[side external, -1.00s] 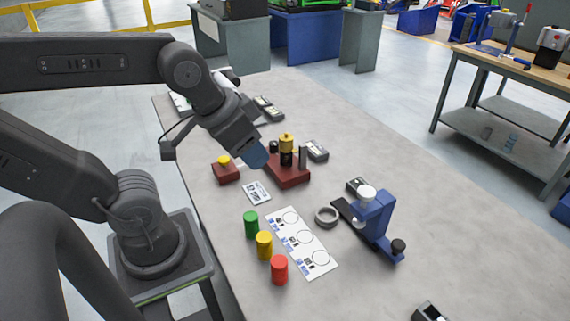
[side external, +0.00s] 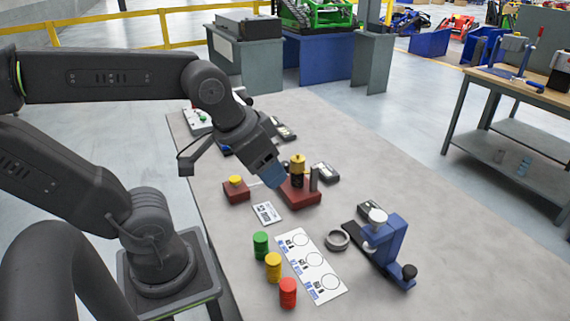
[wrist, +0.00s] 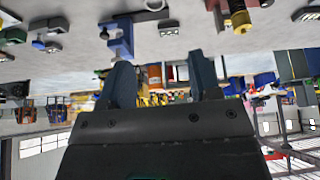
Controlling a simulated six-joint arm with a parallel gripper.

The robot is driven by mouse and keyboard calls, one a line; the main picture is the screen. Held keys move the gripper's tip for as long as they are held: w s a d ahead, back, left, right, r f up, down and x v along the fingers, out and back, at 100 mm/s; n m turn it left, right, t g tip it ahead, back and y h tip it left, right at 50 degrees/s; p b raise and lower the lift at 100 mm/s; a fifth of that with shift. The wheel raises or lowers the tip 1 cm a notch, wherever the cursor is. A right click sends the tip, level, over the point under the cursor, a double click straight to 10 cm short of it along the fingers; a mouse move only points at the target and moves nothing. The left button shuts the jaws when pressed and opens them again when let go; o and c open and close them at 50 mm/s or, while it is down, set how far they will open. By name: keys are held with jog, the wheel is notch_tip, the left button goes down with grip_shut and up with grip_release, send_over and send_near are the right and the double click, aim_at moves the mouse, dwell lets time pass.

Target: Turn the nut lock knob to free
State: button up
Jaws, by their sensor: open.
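A dark red block (side external: 304,199) stands on the table. It carries a brass-yellow knob or nut (side external: 298,160) on a dark upright post and a grey upright pin (side external: 314,180). I cannot tell for sure which part is the nut lock knob or how it is turned. My gripper (side external: 274,178), with blue fingers, hangs just left of the post and partly overlaps the block in the side view. Contact cannot be told there. In the wrist view its fingers (wrist: 163,82) are apart and empty, with the brass knob (wrist: 241,20) outside them at the upper right.
A blue fixture (side external: 390,240) with a white knob and a black knob stands right of a grey ring (side external: 337,240). Green, yellow and red cylinders (side external: 273,267) stand beside a circle-marked card (side external: 328,287). A small red block with a yellow button (side external: 236,190) stands left.

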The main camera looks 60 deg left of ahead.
jog(key=w+a+n+g, duration=0.2)
jog(key=w+a+n, duration=0.3)
jog(key=w+a, duration=0.15)
jog(key=n+g, duration=0.3)
jog(key=n, duration=0.7)
send_over(285, 163)
notch_tip(285, 163, down, 8)
notch_tip(285, 163, down, 13)
jog(key=shift+r, duration=0.1)
jog(key=c, duration=0.9)
